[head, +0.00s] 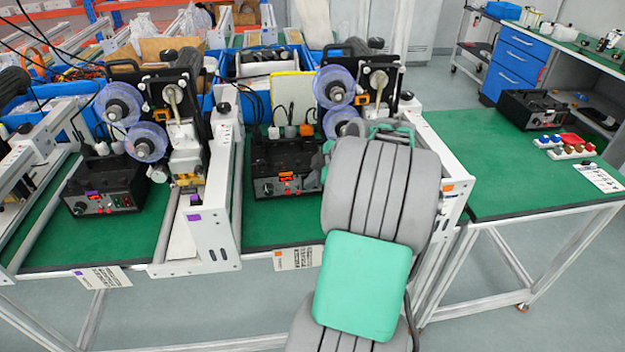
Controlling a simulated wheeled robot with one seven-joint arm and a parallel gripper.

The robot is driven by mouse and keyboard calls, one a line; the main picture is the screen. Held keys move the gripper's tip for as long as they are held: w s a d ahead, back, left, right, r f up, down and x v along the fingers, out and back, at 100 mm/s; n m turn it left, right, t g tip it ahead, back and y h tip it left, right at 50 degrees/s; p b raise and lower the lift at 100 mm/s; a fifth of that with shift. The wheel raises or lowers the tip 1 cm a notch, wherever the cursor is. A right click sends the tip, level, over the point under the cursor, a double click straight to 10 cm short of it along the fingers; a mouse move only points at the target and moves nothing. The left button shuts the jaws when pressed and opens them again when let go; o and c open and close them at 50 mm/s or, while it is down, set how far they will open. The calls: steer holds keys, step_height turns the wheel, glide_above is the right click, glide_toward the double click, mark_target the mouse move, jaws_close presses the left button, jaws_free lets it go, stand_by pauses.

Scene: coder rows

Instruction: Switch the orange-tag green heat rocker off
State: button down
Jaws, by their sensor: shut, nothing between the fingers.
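The orange-tag control box (285,165) is black and stands on the green mat of the middle station. A small orange tag and a red lit display (287,180) are on its front. Its right end is close to or behind my grey and green arm. The green heat rocker on this panel is too small and dark to make out, so I cannot tell its position. My arm rises from the bottom centre in front of the station's right side. The fingers of my gripper are hidden behind it.
A similar purple-tag control box (103,190) stands at the left station. A white frame rail (222,190) divides the two stations.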

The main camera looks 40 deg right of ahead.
steer(key=shift+r, duration=0.1)
steer(key=shift+r, duration=0.7)
steer(key=shift+s+a, duration=0.15)
steer(key=shift+s, duration=0.1)
steer(key=a+v, duration=0.1)
steer(key=v, duration=1)
steer(key=shift+s+r, duration=0.25)
steer(key=shift+s, duration=0.05)
